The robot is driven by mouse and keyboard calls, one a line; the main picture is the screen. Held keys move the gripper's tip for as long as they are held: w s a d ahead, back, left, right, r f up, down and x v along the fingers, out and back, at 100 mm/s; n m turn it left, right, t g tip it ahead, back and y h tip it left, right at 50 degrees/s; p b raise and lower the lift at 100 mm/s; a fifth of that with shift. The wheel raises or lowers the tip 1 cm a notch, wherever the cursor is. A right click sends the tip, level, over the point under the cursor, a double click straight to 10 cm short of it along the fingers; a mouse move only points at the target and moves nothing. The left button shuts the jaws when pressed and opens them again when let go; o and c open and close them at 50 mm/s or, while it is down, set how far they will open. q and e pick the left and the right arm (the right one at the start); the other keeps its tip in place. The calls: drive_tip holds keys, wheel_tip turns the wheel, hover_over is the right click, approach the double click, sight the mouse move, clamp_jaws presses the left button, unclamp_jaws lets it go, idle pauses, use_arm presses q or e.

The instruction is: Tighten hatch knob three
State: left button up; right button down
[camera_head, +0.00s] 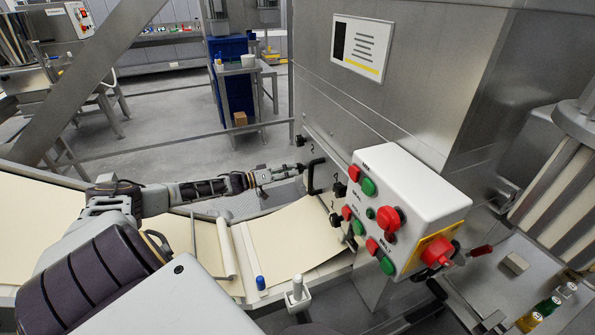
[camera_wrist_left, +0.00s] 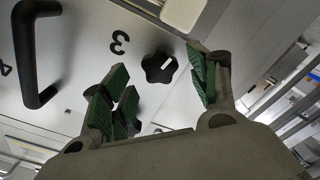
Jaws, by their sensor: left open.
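In the left wrist view a black lobed knob (camera_wrist_left: 160,67) with a white mark sits on the pale hatch panel (camera_wrist_left: 70,45), beside the printed number 3 (camera_wrist_left: 120,41). My left gripper (camera_wrist_left: 158,62) is open, its green-padded fingers on either side of the knob in this view. I see no clear contact with it. In the head view my left gripper (camera_head: 292,171) reaches the machine's side near the black hatch handle (camera_head: 314,176). Black knobs show there, one above the gripper (camera_head: 300,140) and another right of the handle (camera_head: 340,190). My right gripper is not in view.
The black handle (camera_wrist_left: 38,60) stands out from the panel in the wrist view. A white control box (camera_head: 405,200) with red and green buttons juts out right of the hatch. Below the arm lies a cream pasta sheet (camera_head: 300,240) with a blue-capped item (camera_head: 260,283).

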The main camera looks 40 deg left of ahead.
use_arm(q)
drive_tip(key=x, duration=0.3)
drive_tip(key=shift+w+d, duration=0.1)
drive_tip(key=shift+w, duration=0.05)
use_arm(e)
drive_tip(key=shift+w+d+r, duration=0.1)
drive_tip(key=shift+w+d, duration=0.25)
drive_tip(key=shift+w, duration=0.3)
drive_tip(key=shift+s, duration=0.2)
use_arm(q)
drive_tip(key=c, duration=1)
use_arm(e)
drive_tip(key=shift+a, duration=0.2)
